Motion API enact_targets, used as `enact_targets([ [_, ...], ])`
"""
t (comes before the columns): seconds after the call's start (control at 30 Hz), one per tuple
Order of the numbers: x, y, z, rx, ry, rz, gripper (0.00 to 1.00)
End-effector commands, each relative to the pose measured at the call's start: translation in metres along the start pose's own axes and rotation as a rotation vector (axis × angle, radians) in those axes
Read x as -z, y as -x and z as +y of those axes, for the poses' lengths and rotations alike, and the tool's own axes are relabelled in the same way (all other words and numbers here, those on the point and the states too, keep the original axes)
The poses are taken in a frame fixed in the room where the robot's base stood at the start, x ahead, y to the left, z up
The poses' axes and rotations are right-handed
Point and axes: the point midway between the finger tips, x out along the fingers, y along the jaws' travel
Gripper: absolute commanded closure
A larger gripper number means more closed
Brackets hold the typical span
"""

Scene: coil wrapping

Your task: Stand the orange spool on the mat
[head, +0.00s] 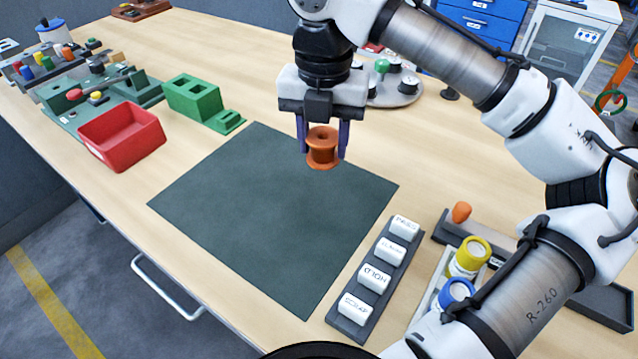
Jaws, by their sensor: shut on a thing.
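The orange spool (322,148) is upright between the two purple fingers of my gripper (322,140), which is shut on it. In the head view it appears over the upper right part of the dark green mat (255,225). I cannot tell for sure whether its lower flange touches the mat or hangs a little above it. The fingers sit on the left and right sides of the spool. The visible surface of the mat is bare.
A red bin (122,137) and green blocks (194,98) stand left of the mat. A rack of labelled white blocks (375,278) lies along its right edge. Yellow (470,256) and blue (457,293) spools stand further right. A round grey tray (398,90) is behind my gripper.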

Motion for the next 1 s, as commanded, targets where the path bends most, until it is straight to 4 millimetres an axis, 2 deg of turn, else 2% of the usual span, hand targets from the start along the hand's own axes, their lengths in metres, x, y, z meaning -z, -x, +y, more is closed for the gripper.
enact_targets([
  [0.1, 0.000, -0.029, -0.001, 0.004, -0.002, 0.001, 0.82],
  [0.2, 0.000, -0.046, -0.001, 0.002, -0.002, 0.000, 0.82],
  [0.37, 0.000, -0.059, 0.000, 0.002, -0.001, -0.001, 0.82],
  [0.6, 0.000, -0.091, 0.000, 0.002, -0.002, 0.000, 0.82],
  [1.0, 0.000, -0.098, 0.000, -0.001, -0.001, 0.000, 0.82],
])
